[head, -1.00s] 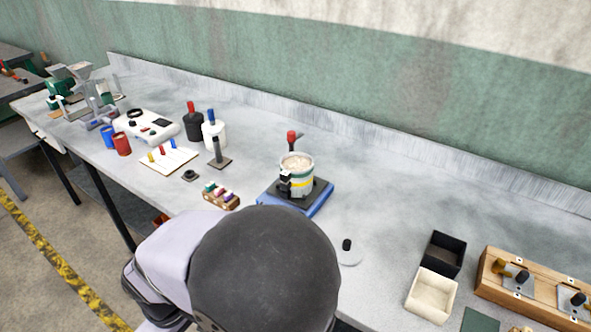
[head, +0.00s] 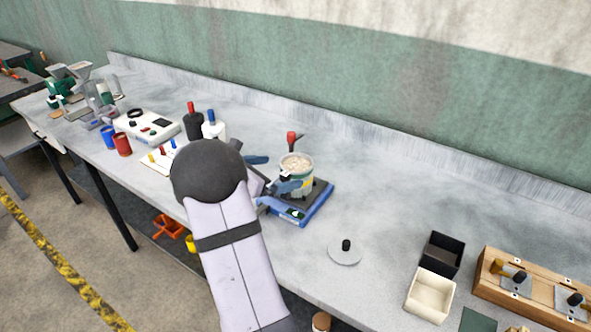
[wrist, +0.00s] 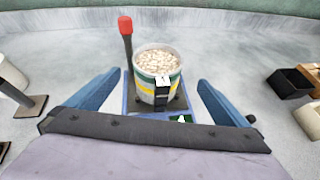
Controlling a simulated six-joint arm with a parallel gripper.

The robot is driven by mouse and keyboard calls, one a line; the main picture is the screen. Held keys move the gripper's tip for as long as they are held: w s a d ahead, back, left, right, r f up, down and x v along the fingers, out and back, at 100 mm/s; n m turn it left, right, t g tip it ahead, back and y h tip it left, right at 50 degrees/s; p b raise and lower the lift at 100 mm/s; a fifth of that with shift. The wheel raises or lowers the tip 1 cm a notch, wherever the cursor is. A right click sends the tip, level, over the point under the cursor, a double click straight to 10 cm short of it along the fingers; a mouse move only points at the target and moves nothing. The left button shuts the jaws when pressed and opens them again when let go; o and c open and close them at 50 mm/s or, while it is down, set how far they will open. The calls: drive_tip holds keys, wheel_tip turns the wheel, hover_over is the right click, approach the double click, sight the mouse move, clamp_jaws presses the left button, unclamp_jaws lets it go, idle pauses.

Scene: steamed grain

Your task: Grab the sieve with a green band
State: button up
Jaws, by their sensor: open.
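A round white vessel full of pale grain (head: 296,167) stands upright on a blue hot plate (head: 318,207). In the wrist view the vessel (wrist: 151,70) shows a dark green band near its top, a yellow band below, and a black block with a white top on its near side. I cannot tell whether the green-banded sieve and the yellow-banded part are separate pieces. My gripper (head: 272,174) is open, its blue fingers pointing at the vessel from the left front. In the wrist view the vessel shows between the fingers; contact cannot be told.
A red-topped dark rod (head: 291,140) rises behind the vessel. A round plate with a black knob (head: 345,253) lies to the right, with black (head: 443,254) and cream (head: 431,294) trays beyond. Bottles (head: 193,121) stand to the left. The bench behind the hot plate is clear.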

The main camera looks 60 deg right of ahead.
sight(306, 161)
drive_tip(key=shift+w+d+r+n+h, duration=0.1)
drive_tip(key=shift+d+r+n+h, duration=0.15)
drive_tip(key=shift+d, duration=0.4)
drive_tip(key=shift+d+r+n+h, duration=0.15)
drive_tip(key=shift+d+n, duration=0.1)
drive_tip(key=shift+d, duration=0.35)
drive_tip(key=shift+f+p+x, duration=0.2)
drive_tip(key=shift+p+x, duration=1.5)
drive_tip(key=shift+x, duration=1.85)
drive_tip(key=shift+a, duration=0.15)
drive_tip(key=c, duration=1.3)
